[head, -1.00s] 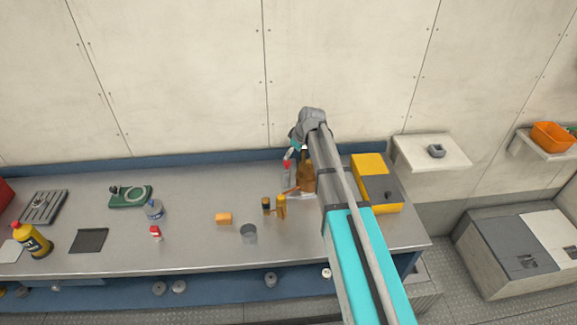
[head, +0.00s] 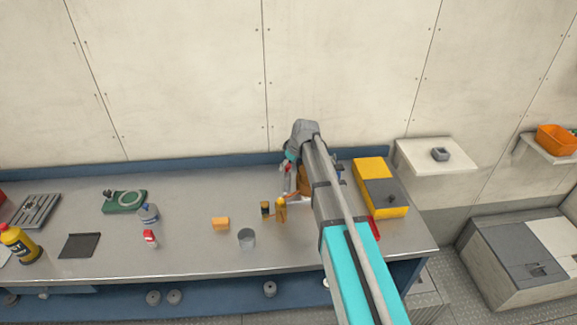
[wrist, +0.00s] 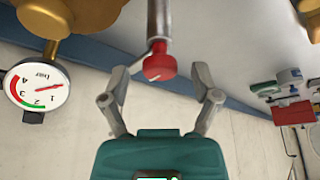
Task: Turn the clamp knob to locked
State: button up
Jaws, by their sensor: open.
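A round red knob (wrist: 160,66) with a pale mark on it sits at the end of a grey metal cylinder (wrist: 159,20) in the wrist view. I take it for the clamp knob; no lock label is legible. My gripper (wrist: 157,72) is open, one finger on each side of the knob with gaps between. The teal gripper body (wrist: 158,158) is below it in the picture. In the head view my arm partly hides this spot, where a small red and grey piece (head: 287,182) shows.
A pressure gauge (wrist: 38,86) on brass fittings is close to the left finger in the wrist view. A yellow and grey box (head: 380,187) stands right.

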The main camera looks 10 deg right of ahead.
grip_shut()
dwell(0.4)
